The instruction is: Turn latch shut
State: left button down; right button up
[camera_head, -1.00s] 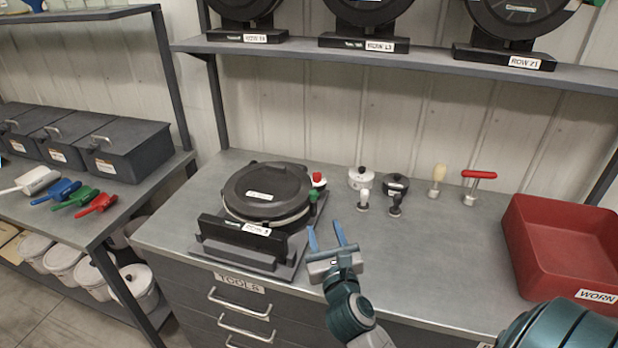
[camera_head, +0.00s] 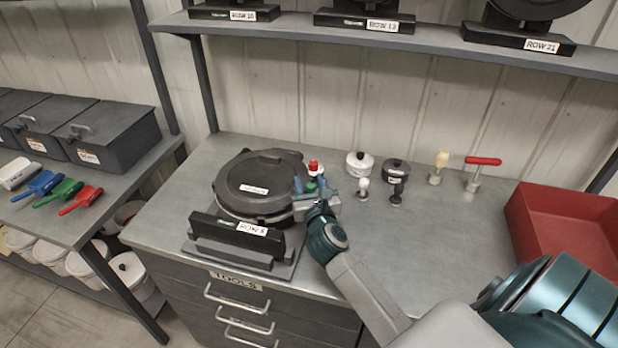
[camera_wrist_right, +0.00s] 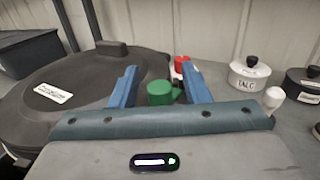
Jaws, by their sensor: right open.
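The round black seed meter (camera_head: 262,183) lies on its dark stand on the bench, its lid looking closed. A green knob-like part (camera_wrist_right: 160,92), which looks like the latch, is at the meter's right side. My right gripper (camera_head: 310,183) is open beside the meter. In the right wrist view its blue fingers (camera_wrist_right: 158,72) stand on either side of the green part, with gaps visible; contact cannot be made out. In the head view the gripper partly hides this part. My left gripper is out of view.
A red-topped item (camera_head: 315,167) stands just behind my gripper. A white pot (camera_head: 359,164), a black pot (camera_head: 396,172) and several small handled tools stand to the right. A red bin (camera_head: 560,225) is at far right. The bench's middle front is partly under my arm.

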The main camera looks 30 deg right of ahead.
jog(key=shift+w+d+r, duration=0.1)
jog(key=shift+w, duration=0.2)
jog(key=shift+c, duration=0.2)
